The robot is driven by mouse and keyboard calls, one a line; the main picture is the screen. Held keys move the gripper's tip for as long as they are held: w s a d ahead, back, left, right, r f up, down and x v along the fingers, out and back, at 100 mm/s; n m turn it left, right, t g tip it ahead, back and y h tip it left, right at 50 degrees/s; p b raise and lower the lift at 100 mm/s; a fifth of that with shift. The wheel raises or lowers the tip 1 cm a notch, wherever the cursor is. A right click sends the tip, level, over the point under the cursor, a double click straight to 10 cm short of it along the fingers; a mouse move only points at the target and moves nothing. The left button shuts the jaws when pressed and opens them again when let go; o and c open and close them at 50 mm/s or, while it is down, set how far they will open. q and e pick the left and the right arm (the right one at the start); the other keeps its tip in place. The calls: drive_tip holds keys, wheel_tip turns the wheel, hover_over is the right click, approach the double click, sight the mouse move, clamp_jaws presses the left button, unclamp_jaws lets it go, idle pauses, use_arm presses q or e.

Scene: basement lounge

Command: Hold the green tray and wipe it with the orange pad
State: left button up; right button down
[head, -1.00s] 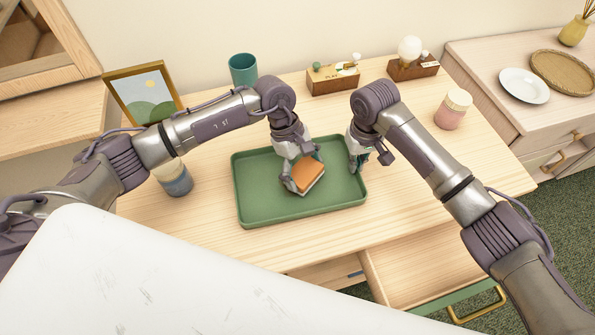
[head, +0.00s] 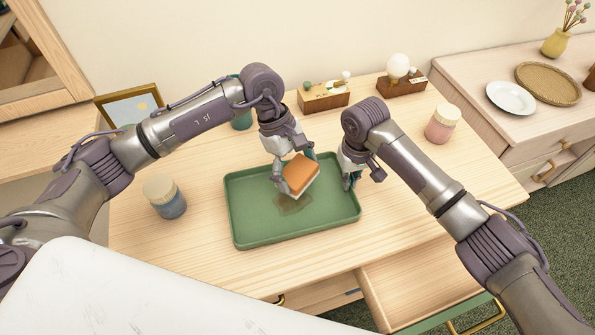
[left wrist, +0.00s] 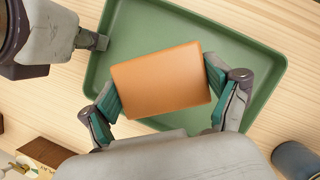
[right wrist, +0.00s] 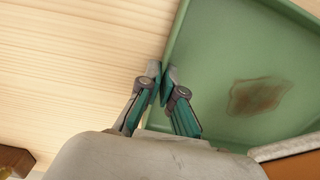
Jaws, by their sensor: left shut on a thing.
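The green tray (head: 335,219) lies flat on the wooden desk, with a brown stain (right wrist: 257,96) on its floor; the stain also shows in the head view (head: 294,205). My left gripper (left wrist: 162,92) is shut on the orange pad (left wrist: 160,85), one finger at each side. In the head view the pad (head: 302,174) is tilted, its pale underside showing, and seems raised above the tray. My right gripper (right wrist: 163,75) is at the tray's right rim with a finger on each side, closed on it. In the head view this gripper (head: 350,180) partly hides the rim.
A blue jar (head: 166,200) stands left of the tray and a pink jar (head: 442,125) at the back right. A teal cup (head: 242,120), a picture frame (head: 130,108) and two wooden blocks (head: 323,97) (head: 401,85) line the back. An open drawer (head: 420,276) juts out in front.

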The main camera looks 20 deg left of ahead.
sight(302, 201)
use_arm(q)
drive_tip(key=shift+f, duration=0.15)
idle(0.4)
drive_tip(key=shift+f, duration=3.1)
drive_tip(key=shift+s+a+f, duration=0.1)
drive_tip(key=shift+a+f, duration=0.1)
drive_tip(key=shift+f, duration=0.65)
drive_tip(key=shift+c, duration=0.4)
drive_tip(key=shift+s+a, duration=0.4)
drive_tip(key=shift+a, duration=0.3)
drive_tip(key=shift+s+a, duration=0.4)
drive_tip(key=shift+a, duration=0.25)
drive_tip(key=shift+w+d, duration=0.45)
drive_tip(key=shift+d, duration=0.35)
drive_tip(key=shift+w+d, duration=0.45)
drive_tip(key=shift+d, duration=0.35)
drive_tip(key=shift+r, duration=4.1)
